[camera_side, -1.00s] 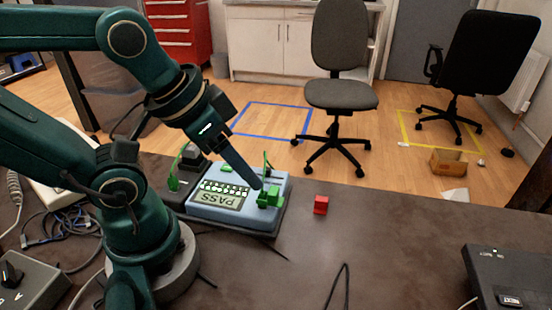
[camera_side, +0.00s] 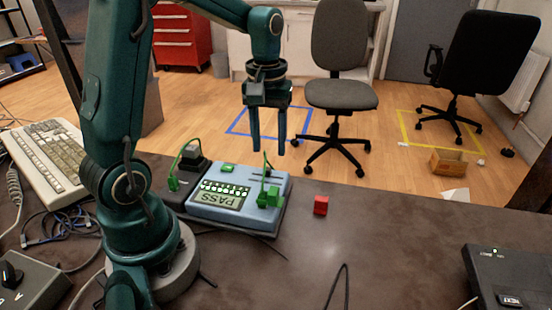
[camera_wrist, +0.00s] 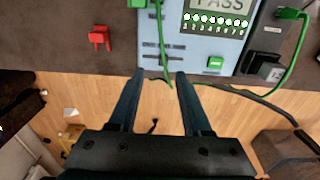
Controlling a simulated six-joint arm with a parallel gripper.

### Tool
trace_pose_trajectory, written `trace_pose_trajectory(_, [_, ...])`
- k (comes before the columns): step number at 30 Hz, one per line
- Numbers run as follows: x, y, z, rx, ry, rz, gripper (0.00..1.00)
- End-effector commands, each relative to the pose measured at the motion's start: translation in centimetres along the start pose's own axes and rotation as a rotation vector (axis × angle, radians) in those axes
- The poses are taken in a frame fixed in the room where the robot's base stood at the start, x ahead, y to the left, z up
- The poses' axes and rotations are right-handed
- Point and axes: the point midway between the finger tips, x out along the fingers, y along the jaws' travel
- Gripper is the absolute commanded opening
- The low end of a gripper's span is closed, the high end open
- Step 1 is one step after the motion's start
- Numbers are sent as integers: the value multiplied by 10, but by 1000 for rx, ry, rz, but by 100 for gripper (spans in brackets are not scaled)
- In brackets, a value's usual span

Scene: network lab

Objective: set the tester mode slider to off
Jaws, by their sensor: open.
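The tester (camera_side: 252,212) is a light blue box on the dark table, with a PASS screen and a row of lit green lights. It also shows in the wrist view (camera_wrist: 181,48). A slotted strip with small lettering (camera_wrist: 157,44) lies on its face, perhaps the mode slider; its setting is too small to read. A green block (camera_wrist: 215,62) sits on the same face, also visible in the side view (camera_side: 228,168). My gripper (camera_side: 268,152) is open and empty, fingers down, raised above the tester's far edge. Its fingertips (camera_wrist: 160,76) frame a thin green cable.
Green plugs (camera_side: 270,197) with a cable stand at the tester's right. A dark module (camera_side: 193,158) with a green cable stands at its left. A red block (camera_side: 320,205) lies to the right.

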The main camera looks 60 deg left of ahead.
Motion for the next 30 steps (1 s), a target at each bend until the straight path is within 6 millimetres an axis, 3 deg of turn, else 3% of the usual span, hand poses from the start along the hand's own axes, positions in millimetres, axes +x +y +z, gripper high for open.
trace_pose_trajectory(15, [53, -5, 1, -14, -20, -9, 49])
trace_pose_trajectory(24, [57, -5, 1, -14, -17, -7, 49])
trace_pose_trajectory(25, [57, -5, 1, -14, -17, -7, 45])
trace_pose_trajectory(28, [56, -5, 1, -14, -17, -7, 7])
trace_pose_trajectory(29, [56, -5, 1, -14, -17, -7, 0])
trace_pose_trajectory(30, [56, -5, 1, -14, -17, -7, 0])
